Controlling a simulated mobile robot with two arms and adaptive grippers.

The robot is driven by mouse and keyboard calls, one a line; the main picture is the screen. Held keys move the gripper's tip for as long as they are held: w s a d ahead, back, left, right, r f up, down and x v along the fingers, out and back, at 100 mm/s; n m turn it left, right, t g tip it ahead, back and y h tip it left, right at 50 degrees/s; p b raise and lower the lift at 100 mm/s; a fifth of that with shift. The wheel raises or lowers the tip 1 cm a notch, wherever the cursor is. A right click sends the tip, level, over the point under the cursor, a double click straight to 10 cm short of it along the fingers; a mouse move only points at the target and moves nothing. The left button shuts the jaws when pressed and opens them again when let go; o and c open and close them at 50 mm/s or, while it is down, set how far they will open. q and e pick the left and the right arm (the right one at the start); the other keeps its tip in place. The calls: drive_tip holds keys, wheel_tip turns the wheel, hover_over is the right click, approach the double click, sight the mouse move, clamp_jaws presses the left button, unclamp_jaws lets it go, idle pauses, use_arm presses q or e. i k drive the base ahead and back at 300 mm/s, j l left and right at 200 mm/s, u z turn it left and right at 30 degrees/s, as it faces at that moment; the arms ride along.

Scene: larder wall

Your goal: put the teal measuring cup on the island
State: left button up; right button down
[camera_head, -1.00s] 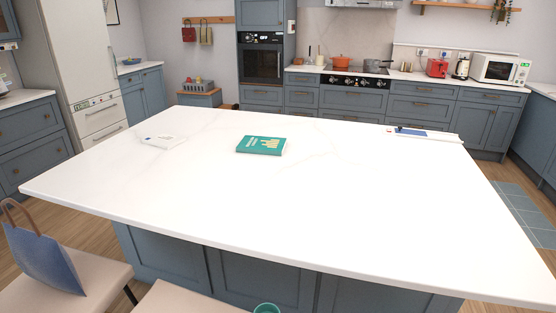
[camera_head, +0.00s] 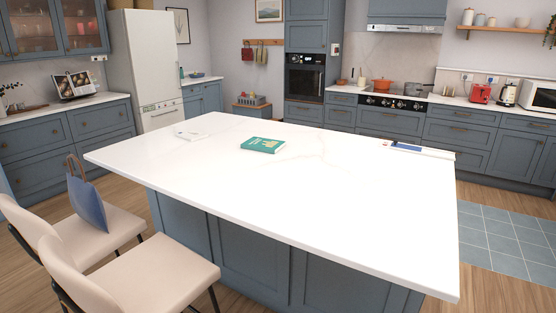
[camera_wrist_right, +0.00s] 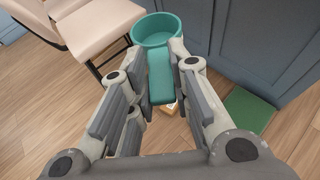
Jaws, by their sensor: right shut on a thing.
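The teal measuring cup (camera_wrist_right: 164,32) shows in the right wrist view, its round bowl beyond the fingers and its flat handle running back between them. My right gripper (camera_wrist_right: 158,88) is shut on the handle and holds the cup above the wooden floor, in front of the blue island doors. The island (camera_head: 290,195) has a broad white top in the head view. Neither the cup nor my grippers show in the head view now.
On the island lie a teal book (camera_head: 263,145), a white item (camera_head: 192,132) and a board with a blue item (camera_head: 406,147). The near top is clear. Beige chairs (camera_head: 150,272) stand at the left, one with a blue bag (camera_head: 86,205). A green flat thing (camera_wrist_right: 247,111) lies low beside the island.

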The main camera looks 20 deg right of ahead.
sight(328, 203)
drive_tip(key=k+l, duration=0.1)
drive_tip(key=l, duration=0.35)
drive_tip(key=k+l+u, duration=0.15)
drive_tip(key=l, duration=0.25)
drive_tip(key=k+l, duration=0.1)
drive_tip(key=l, duration=0.3)
drive_tip(key=k+l+u, duration=0.15)
drive_tip(key=l, duration=0.3)
drive_tip(key=k+l, duration=0.1)
drive_tip(key=l, duration=0.3)
drive_tip(key=k+l+u, duration=0.1)
drive_tip(key=l, duration=0.3)
drive_tip(key=k, duration=0.05)
